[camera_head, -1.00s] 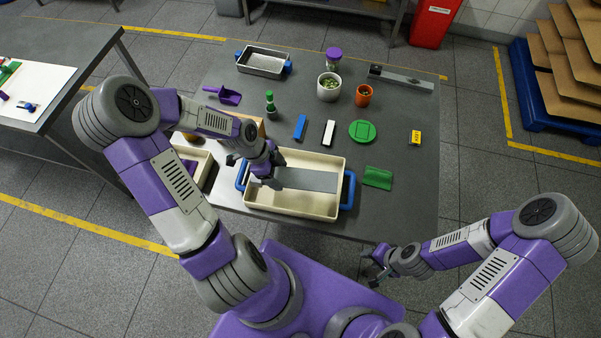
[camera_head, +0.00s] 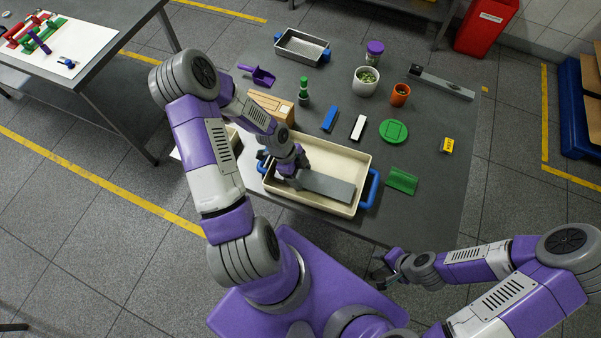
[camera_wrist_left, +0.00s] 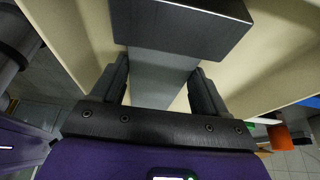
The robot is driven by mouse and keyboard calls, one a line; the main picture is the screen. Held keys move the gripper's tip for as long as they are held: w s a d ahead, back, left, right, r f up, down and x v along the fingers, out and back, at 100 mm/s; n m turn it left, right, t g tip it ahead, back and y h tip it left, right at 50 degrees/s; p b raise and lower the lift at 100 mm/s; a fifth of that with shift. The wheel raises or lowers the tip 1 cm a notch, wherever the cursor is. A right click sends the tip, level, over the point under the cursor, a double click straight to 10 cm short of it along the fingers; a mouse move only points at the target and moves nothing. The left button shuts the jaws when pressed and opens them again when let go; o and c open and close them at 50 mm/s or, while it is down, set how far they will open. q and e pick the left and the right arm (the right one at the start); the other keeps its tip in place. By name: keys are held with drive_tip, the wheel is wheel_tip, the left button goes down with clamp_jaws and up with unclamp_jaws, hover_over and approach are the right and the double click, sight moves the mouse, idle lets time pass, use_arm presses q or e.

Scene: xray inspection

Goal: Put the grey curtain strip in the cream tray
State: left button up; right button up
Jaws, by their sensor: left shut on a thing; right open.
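The grey curtain strip (camera_head: 327,186) is inside the cream tray (camera_head: 347,156), a shallow tray with blue handles at the table's near side. My left gripper (camera_head: 292,172) is shut on the strip near its left end, over the tray's left part. In the left wrist view the strip (camera_wrist_left: 158,80) runs between the two fingers, with the tray's cream floor (camera_wrist_left: 265,75) around it. I cannot tell whether the strip rests on the tray floor. My right gripper (camera_head: 385,268) is open and empty, off the table's near edge.
A green piece (camera_head: 401,181) lies right of the tray. Behind it are a green disc (camera_head: 393,131), a white block (camera_head: 358,127), a blue block (camera_head: 330,118) and a wooden box (camera_head: 272,107). A white pot (camera_head: 365,81) stands further back. The table's right side is mostly clear.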

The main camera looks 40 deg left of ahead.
use_arm(q)
drive_tip(key=o, duration=1.1)
drive_tip(key=shift+o, duration=0.2)
drive_tip(key=p+v, duration=0.3)
drive_tip(key=v, duration=0.9)
drive_tip(key=shift+s+d, duration=0.1)
